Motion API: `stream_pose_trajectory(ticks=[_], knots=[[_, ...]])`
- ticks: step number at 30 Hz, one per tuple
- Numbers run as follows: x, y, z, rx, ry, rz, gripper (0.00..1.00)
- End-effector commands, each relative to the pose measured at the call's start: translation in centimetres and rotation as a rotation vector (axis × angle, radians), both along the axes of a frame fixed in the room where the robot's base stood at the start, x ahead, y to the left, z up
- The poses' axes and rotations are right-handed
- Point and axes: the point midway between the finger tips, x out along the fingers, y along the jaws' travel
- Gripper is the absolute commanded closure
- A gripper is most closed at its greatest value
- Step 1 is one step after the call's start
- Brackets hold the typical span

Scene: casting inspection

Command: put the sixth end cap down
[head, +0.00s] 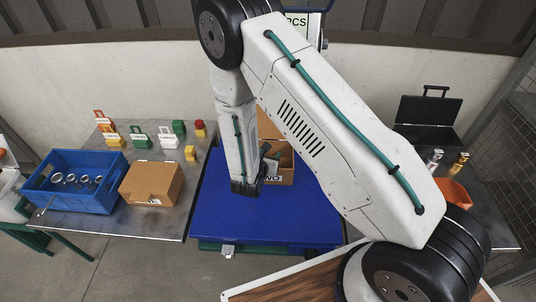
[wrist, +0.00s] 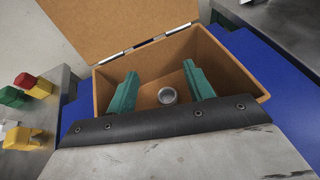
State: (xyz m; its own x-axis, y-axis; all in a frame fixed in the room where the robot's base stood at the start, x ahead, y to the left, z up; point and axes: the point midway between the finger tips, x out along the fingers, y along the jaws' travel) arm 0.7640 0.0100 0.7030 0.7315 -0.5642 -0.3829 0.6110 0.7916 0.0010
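One round grey metal end cap (wrist: 167,95) lies on the floor of an open cardboard box (wrist: 225,48), as the wrist view shows. My gripper (wrist: 160,68) has its two green fingers spread wide at the box opening, one on each side of the cap in the picture, with no contact visible. The near part of the box is hidden by my gripper's body. In the head view the box (head: 286,172) stands on a blue platform (head: 214,212), partly behind my arm. Several round metal parts (head: 70,178) lie in a blue crate (head: 75,205) at left.
A closed cardboard box (head: 152,184) stands beside the crate on the left table. Behind it are green, yellow, red and orange items (head: 190,153). At right are a black open case (head: 428,122) and an orange bin (head: 453,193). The platform's front is clear.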

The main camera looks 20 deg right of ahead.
Motion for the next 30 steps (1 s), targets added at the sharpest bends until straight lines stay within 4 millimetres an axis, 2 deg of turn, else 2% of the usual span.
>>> stream_pose_trajectory(ticks=[6, 10, 22, 30], knots=[[0.0, 0.0, 0.2, 0.000, 0.000, 0.000, 0.48], [0.0, 0.0, 1.5, 0.001, -0.001, 0.001, 0.48], [-6.4, 5.1, 4.6, -0.001, -0.001, 0.004, 0.48], [-8.6, 6.7, 5.7, 0.000, 0.000, 0.001, 0.48]])
